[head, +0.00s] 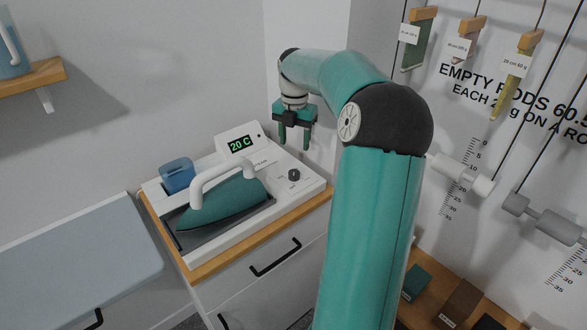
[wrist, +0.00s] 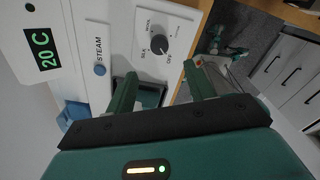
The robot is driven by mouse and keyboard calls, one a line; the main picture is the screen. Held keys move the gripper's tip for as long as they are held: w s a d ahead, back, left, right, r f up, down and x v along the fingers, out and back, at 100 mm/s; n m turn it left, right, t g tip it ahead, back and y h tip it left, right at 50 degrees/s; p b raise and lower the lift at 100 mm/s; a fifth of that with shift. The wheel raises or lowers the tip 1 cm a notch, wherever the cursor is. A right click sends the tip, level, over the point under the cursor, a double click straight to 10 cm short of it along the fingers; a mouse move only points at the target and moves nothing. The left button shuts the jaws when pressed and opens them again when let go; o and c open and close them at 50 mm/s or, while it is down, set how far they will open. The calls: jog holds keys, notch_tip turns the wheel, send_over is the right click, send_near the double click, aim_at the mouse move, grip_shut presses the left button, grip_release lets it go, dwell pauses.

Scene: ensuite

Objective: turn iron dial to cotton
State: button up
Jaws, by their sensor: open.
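The iron dial (head: 294,175) is a small dark round knob on the right part of the white ironing station (head: 312,184). In the wrist view the dial (wrist: 158,47) sits on a pale plate with printed words around it. I can read SILK, WOOL and OFF; a cotton mark is not readable, and I cannot tell where the dial points. The teal iron (head: 240,200) with a white handle rests left of it in a dark tray. My gripper (head: 293,139) is open and empty, pointing down above and apart from the dial. Its two teal fingers (wrist: 165,88) show in the wrist view.
A display (head: 240,145) reads 20 C. A blue tank (head: 177,175) stands at the back left of the station. A round blue STEAM button (wrist: 100,69) is beside the dial plate. Hanging rods and weights (head: 460,172) are on the right wall. An ironing board (head: 70,262) is at left.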

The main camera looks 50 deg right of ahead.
aim_at(294, 172)
notch_tip(294, 172, down, 11)
jog(key=shift+r, duration=0.1)
dwell(0.3)
jog(key=c, duration=1)
